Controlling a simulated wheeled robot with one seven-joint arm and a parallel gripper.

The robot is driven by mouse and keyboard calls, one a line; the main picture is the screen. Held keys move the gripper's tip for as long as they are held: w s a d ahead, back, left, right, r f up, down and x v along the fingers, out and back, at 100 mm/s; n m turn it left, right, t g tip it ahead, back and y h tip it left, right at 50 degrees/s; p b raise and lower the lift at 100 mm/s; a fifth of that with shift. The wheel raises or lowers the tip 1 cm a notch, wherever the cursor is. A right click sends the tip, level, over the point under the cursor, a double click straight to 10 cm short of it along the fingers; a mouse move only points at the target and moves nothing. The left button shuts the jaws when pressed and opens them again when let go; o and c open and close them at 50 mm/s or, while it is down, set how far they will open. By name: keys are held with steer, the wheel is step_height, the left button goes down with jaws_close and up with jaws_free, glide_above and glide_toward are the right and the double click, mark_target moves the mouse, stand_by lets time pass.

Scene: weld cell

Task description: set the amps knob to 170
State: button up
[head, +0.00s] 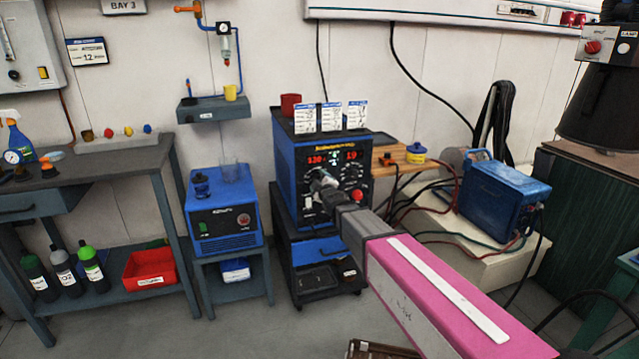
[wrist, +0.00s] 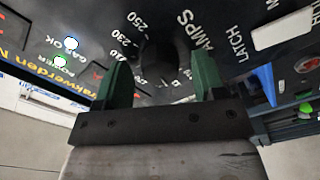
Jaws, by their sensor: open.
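The blue welder (head: 283,165) stands on a cart, its black front panel facing me. Its left red display (head: 317,160) seems to read 120 and its right one (head: 352,155) about 1.9. In the wrist view the dark amps knob (wrist: 166,52) sits beside the printed word AMPS, with scale numbers such as 230 and 250 around it. My gripper (wrist: 162,82) is open, its green fingers on either side of the knob; I cannot tell if they touch it. In the head view my gripper (head: 322,181) hides the knob.
A red cup (head: 290,103) and several white cards (head: 331,117) stand on the welder. A red knob (head: 357,195) is on the panel right of my gripper. A smaller blue machine (head: 225,215) stands left, and a blue box with cables (head: 500,195) right.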

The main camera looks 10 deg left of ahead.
steer(key=c, duration=0.9)
steer(key=shift+m, duration=0.4)
steer(key=m, duration=1)
steer(key=shift+m, duration=0.7)
steer(key=o, duration=0.9)
steer(key=shift+s, duration=0.2)
